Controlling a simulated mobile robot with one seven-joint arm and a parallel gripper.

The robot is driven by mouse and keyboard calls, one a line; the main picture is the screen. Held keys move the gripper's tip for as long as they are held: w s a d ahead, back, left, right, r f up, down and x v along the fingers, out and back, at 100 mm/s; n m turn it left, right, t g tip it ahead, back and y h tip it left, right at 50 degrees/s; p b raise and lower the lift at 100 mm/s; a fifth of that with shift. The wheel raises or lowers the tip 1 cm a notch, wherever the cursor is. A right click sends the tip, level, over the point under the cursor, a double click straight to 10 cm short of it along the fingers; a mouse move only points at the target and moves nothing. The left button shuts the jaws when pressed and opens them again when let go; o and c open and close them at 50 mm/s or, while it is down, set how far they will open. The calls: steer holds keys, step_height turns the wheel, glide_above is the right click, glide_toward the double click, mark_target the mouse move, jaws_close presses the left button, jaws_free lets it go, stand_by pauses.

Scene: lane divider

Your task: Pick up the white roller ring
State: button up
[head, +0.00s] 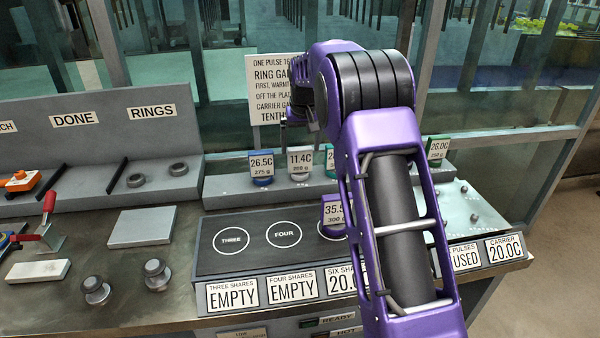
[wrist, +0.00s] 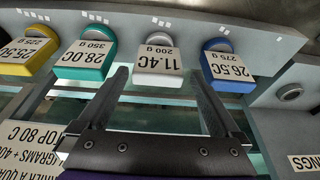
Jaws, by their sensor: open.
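The white roller ring stands in the row on the grey back ledge, behind its 11.4C, 200 g tag. In the head view its base (head: 301,180) shows under the tag. In the wrist view, which is upside down, the white ring (wrist: 158,80) lies between the lines of my two fingers. My gripper (wrist: 158,76) is open and empty, its fingers pointing toward the ledge on either side of the white tag. In the head view my gripper (head: 300,118) hangs above and behind the ring row, partly hidden by my arm. I cannot tell the exact gap.
A blue ring (wrist: 222,85) and a green ring (wrist: 85,75) flank the white one closely; a yellow ring (wrist: 30,68) stands farther along. A sign (head: 268,85) stands behind the ledge. A purple ring (head: 333,212) sits on the dark plate (head: 215,262).

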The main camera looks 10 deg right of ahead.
mark_target(300, 154)
steer(key=x, duration=0.3)
steer(key=shift+w+f, duration=0.15)
steer(key=shift+f, duration=0.2)
steer(key=x, duration=0.5)
steer(key=shift+w+d+r, duration=0.1)
steer(key=shift+w+r, duration=0.05)
steer(key=shift+w, duration=0.25)
steer(key=shift+c, duration=0.2)
steer(key=c, duration=1.2)
steer(key=shift+r, duration=0.1)
